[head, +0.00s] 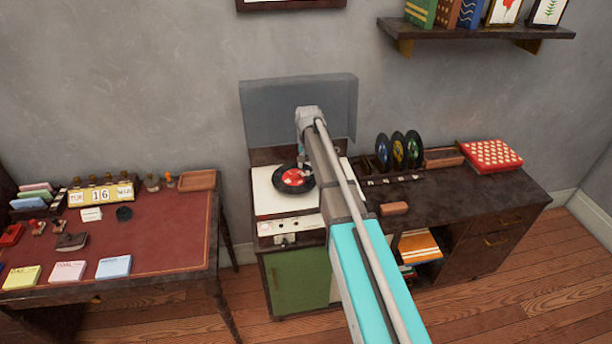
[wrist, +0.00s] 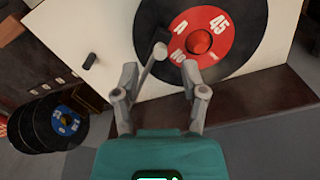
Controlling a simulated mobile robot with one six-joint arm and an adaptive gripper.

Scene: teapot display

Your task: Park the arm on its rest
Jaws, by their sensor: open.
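The record player (head: 270,204) has a white top, and its grey lid (head: 265,110) stands open. A black record with a red label (head: 292,177) lies on it; the wrist view shows the record (wrist: 235,62) marked 45. A slim grey bar with a small end block (wrist: 160,50), apparently the tonearm, reaches over the record's edge. My gripper (wrist: 159,76) is open above the player, with its left finger close to the bar; I cannot tell if they touch. A short black peg (wrist: 90,60) stands on the white top, possibly the rest. My arm hides the player's right part in the head view.
Several upright records (head: 398,150) stand on the dark cabinet to the right, with a red patterned box (head: 492,156). A desk (head: 165,235) with cards and a calendar (head: 100,194) is on the left. A shelf (head: 475,28) hangs above right.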

